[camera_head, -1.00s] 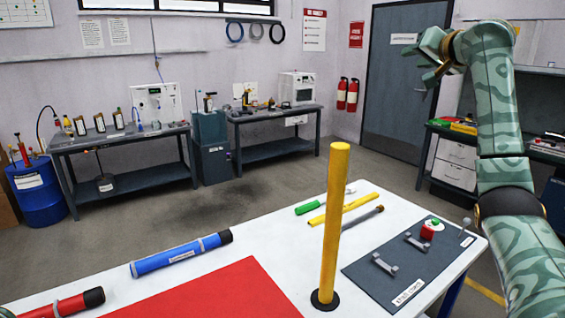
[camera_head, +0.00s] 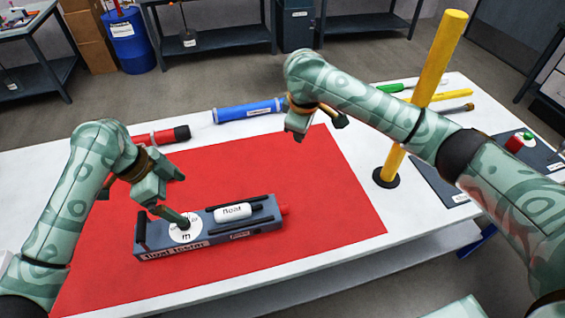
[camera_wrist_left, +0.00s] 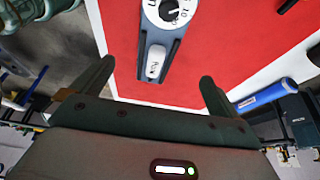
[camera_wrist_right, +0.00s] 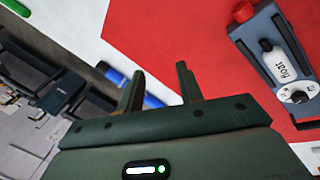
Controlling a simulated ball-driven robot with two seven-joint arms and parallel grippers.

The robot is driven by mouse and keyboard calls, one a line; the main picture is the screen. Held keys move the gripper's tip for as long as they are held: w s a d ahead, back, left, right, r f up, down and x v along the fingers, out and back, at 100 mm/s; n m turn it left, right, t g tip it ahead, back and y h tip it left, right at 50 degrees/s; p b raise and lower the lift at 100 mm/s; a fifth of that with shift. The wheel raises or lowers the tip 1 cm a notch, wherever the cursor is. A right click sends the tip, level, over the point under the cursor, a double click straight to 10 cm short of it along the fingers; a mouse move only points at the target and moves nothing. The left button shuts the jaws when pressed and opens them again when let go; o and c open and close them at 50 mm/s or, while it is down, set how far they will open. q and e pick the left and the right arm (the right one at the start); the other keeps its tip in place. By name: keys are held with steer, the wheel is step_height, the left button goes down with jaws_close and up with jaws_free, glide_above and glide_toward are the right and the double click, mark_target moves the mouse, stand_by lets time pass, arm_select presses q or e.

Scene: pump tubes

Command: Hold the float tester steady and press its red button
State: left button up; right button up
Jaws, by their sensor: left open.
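The float tester (camera_head: 213,232) is a grey-blue box lying on the red mat, with a round white dial, a white float and dark bars on top. Its red button (camera_head: 284,209) is at the right end and also shows in the right wrist view (camera_wrist_right: 242,12). My left gripper (camera_head: 160,208) is open and empty above the tester's left end; a finger covers part of the dial. In the left wrist view, the tester (camera_wrist_left: 153,40) is beyond the spread fingers, its red button not visible. My right gripper (camera_head: 318,122) is open and empty, above the mat's back edge, behind and right of the tester.
A yellow post (camera_head: 425,90) on a black base stands on the white table right of the mat (camera_head: 335,200), behind my right arm. A blue tube (camera_head: 248,110) and a red tube (camera_head: 165,137) lie along the back. Mat space around the tester is clear.

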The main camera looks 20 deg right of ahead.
mark_target(217, 222)
arm_select(q)
steer(key=x, duration=1.6)
steer(key=shift+d+f, duration=0.1)
steer(key=shift+f, duration=0.05)
arm_select(e)
steer(key=s+a+f+g+y, duration=0.1)
steer(key=s+a+f+g, duration=0.3)
steer(key=s+a+f, duration=0.3)
step_height(217, 222, down, 2)
steer(key=shift+s+f+n, duration=0.1)
steer(key=shift+s+n, duration=0.2)
steer(key=shift+s, duration=0.15)
steer(key=shift+a, duration=0.1)
arm_select(q)
steer(key=c, duration=1.2)
steer(key=shift+c, duration=0.5)
arm_select(e)
jaws_close()
steer(key=shift+f+y, duration=0.1)
steer(key=shift+y, duration=0.2)
